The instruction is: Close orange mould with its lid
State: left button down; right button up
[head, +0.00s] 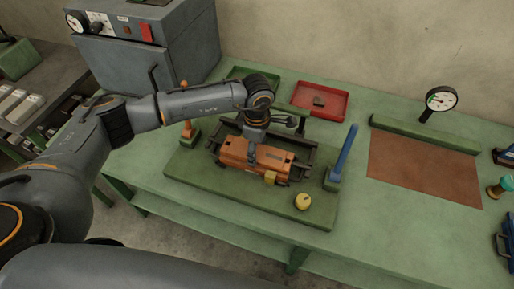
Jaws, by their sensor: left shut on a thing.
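An orange block-shaped piece (232,153), which looks like the mould with its lid, lies in a dark frame on a green base plate (198,180). I cannot tell the seam between lid and mould, or whether they touch. My left gripper (252,158) comes down from above onto the middle of the orange piece and is shut on what looks like the orange lid. The fingers hide part of its top. A small yellow block (270,178) is at the front of the orange piece. My right gripper is not in view.
A blue upright lever (347,149) stands right of the frame and an orange post (186,126) left of it. A yellow knob (303,201) is at the plate's front right. A red tray (338,98) lies behind. A brown sheet (420,168) and a gauge (441,98) are right.

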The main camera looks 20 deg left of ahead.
pick_arm(q)
jog(key=shift+r, duration=0.1)
jog(key=shift+c, duration=1.5)
grip_release()
jog(key=shift+o, duration=0.2)
jog(key=shift+s, duration=0.1)
notch_tip(320, 180, up, 12)
